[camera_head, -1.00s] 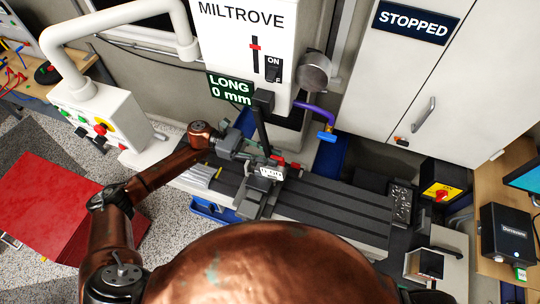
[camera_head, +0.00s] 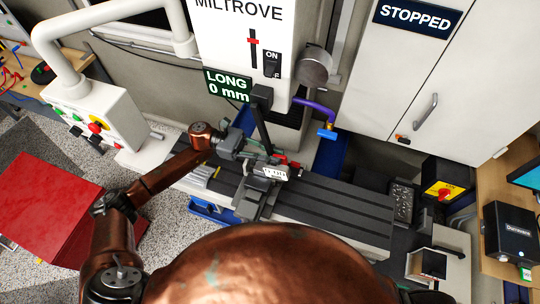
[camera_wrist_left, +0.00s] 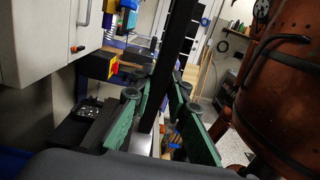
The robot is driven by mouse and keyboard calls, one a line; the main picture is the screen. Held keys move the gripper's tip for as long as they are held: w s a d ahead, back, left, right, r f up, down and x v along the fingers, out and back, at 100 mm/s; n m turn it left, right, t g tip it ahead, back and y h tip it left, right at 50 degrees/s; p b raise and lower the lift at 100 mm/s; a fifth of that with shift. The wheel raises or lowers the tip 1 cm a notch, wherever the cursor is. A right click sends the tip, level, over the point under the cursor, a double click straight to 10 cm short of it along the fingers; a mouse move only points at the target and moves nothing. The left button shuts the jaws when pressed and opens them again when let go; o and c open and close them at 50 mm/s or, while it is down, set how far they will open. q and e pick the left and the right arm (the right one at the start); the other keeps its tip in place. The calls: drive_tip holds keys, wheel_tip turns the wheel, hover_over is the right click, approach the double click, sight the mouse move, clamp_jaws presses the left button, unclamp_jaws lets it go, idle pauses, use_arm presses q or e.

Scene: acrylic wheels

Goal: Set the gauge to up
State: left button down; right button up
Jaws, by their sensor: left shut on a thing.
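A black upright bar (camera_head: 263,125) with a black block at its top stands over the machine bed, in front of the white MILTROVE column. I take it to be the gauge arm, but cannot be sure. My left gripper (camera_head: 262,153) is at the bar's lower part. In the left wrist view, its green finger pads lie on both sides of the black bar (camera_wrist_left: 177,60), closed on it. My right gripper is not in view.
The grey slotted bed (camera_head: 340,205) extends right, mostly clear. A blue hose (camera_head: 318,107) hangs right of the bar. The white cabinet (camera_head: 400,80) reads STOPPED. A red box (camera_head: 45,205) lies left of my arm.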

sight(287, 160)
use_arm(q)
drive_tip(key=d+b, duration=0.1)
drive_tip(key=b, duration=0.1)
drive_tip(key=s+d+h+b, duration=0.1)
drive_tip(key=b, duration=0.1)
drive_tip(key=d+g+h+b, duration=0.1)
drive_tip(key=b, duration=0.1)
drive_tip(key=shift+s+d+r, duration=0.1)
drive_tip(key=shift+s+d, duration=0.2)
drive_tip(key=s+d+r+g+h+b, duration=0.1)
drive_tip(key=d+r+h+b, duration=0.3)
drive_tip(key=b, duration=0.4)
drive_tip(key=shift+x, duration=1)
drive_tip(key=shift+s+a+r, duration=0.1)
drive_tip(key=shift+a+r, duration=0.05)
drive_tip(key=c, duration=2)
unclamp_jaws()
drive_tip(key=shift+s, duration=0.15)
drive_tip(key=shift+w, duration=0.2)
